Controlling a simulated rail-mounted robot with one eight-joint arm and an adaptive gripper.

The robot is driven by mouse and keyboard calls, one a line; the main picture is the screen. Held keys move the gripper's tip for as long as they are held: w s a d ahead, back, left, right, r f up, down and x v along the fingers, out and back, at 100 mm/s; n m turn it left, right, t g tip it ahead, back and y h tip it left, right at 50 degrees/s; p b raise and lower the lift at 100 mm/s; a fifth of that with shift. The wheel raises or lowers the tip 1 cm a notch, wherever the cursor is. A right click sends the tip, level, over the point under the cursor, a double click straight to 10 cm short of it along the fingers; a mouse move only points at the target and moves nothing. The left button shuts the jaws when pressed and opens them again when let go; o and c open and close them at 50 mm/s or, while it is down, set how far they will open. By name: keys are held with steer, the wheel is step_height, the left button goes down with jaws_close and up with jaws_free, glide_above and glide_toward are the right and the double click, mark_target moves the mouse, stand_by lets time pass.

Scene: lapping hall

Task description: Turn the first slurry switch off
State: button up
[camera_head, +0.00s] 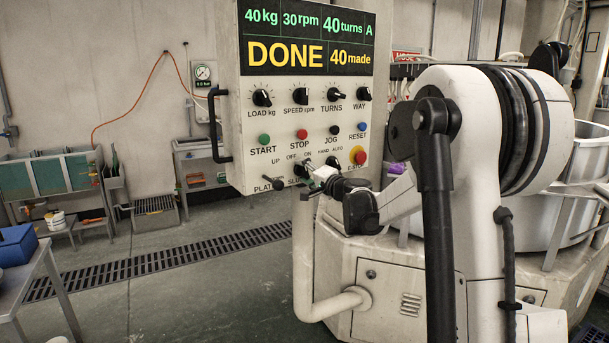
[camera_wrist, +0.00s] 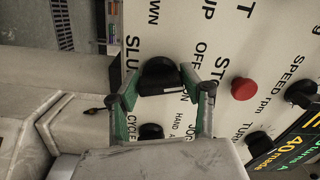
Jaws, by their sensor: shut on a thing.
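The slurry switch is a black rotary knob (camera_wrist: 158,72) on the pale control panel (camera_wrist: 235,40), beside the OFF lettering and partly visible SLU lettering in the wrist view. My gripper (camera_wrist: 163,90) is shut on it, one green-padded finger on each side. In the head view my gripper (camera_head: 318,175) is at the lower part of the panel (camera_head: 240,172), below the OFF and ON labels. The gripper hides most of the switch there. I cannot tell clearly which way the knob points.
A second black knob (camera_wrist: 151,131) sits close by, near the HAND label. The red STOP button (camera_head: 302,134), green START button (camera_head: 264,139) and red emergency button (camera_head: 358,155) are on the same panel. The display (camera_head: 305,38) reads DONE, 40 made. A black handle (camera_head: 214,125) juts out left.

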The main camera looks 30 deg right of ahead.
steer(key=shift+n, duration=1.2)
steer(key=o, duration=1.1)
steer(key=shift+o, duration=0.2)
steer(key=s+d, duration=0.1)
steer(key=s, duration=1.1)
steer(key=shift+d, duration=0.25)
